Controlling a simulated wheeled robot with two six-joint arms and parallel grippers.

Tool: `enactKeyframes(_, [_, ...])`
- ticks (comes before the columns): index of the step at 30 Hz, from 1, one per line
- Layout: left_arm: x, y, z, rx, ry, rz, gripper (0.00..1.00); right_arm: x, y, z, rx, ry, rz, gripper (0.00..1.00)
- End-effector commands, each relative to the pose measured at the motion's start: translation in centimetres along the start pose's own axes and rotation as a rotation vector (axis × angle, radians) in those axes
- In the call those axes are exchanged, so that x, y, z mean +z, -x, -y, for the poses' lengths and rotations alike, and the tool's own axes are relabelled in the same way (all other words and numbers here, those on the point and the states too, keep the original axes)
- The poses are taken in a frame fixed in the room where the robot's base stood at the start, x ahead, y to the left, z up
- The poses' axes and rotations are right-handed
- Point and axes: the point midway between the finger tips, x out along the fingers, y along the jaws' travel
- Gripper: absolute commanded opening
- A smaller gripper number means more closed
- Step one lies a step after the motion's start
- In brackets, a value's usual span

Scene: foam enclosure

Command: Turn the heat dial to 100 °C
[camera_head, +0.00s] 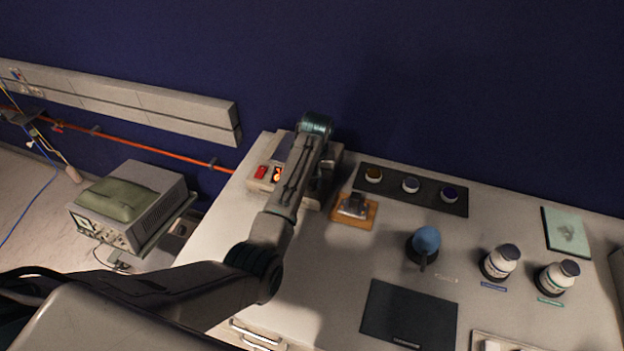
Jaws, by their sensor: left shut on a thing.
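The heating device (256,186) is a pale box at the back left of the bench, with a red switch (262,172) and an orange-lit part (278,174) on its front. My left arm reaches over it from the lower left and covers its right side. My left gripper (322,185) points down at the device's front right, partly hidden behind my forearm. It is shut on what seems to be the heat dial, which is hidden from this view. The dial's setting cannot be read. My right gripper is out of view.
An orange-based item (355,211) stands close right of the gripper. A dark strip with several small jars (411,185), a blue bulb (426,240), two white bottles (500,262) and a dark mat (408,318) are further right. A blue wall is behind.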

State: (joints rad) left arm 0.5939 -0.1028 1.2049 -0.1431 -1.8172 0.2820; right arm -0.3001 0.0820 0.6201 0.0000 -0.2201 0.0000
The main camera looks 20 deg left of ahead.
Motion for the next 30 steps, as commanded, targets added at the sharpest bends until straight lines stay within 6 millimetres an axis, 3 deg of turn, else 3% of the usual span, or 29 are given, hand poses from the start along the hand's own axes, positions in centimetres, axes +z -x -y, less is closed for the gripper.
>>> enactKeyframes(18, [0.01, 0.05, 0.09, -0.001, -0.573, -0.035, 0.07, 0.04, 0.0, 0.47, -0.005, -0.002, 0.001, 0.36])
enactKeyframes(30, [0.02, 0.08, 0.12, 0.0, -0.823, -0.05, 0.07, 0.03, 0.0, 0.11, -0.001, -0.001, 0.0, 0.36])
